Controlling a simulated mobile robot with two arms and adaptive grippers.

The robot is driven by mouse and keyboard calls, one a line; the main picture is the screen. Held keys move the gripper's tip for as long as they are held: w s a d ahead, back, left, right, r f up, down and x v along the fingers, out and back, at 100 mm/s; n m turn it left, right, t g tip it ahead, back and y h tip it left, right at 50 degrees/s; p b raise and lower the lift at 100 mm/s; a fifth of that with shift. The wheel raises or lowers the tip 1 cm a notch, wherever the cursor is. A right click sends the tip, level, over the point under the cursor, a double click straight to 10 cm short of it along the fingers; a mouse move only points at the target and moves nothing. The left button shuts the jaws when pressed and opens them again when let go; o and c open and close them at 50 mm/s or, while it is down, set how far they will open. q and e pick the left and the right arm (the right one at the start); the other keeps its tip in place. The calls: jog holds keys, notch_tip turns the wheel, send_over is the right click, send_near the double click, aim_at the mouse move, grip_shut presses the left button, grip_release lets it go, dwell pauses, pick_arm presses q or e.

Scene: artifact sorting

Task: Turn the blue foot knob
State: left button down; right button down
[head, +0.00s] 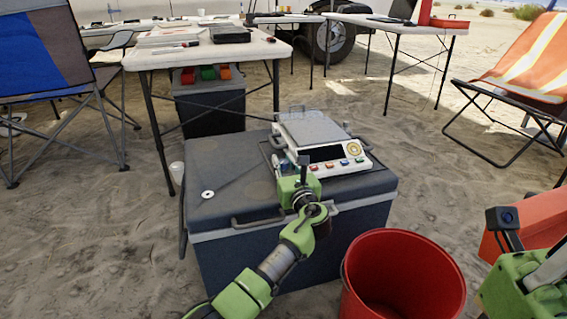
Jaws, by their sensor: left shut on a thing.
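The scale (312,131), a white device with a metal plate, a dark display and small coloured buttons, stands on a dark cooler (232,186). My left gripper (294,180) is at the scale's front left corner, low against its base. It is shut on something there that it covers. The blue foot knob does not show as a separate part; the gripper hides that corner. A small blue button (344,162) shows on the scale's front panel. Part of my right arm with its camera shows at the lower right; its fingertips cannot be made out.
A red bucket (403,290) stands in front of the cooler, right of my left arm. A white ring-like disc (208,195) lies on the lid's left. A folding table (200,58) stands behind; an orange striped chair (530,62) is at the right.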

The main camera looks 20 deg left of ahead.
pick_arm(q)
jog(key=shift+f, duration=0.1)
jog(key=c, duration=2)
grip_release()
jog(key=shift+o, duration=0.9)
jog(key=v, duration=1.2)
jog(key=shift+s+f, duration=0.1)
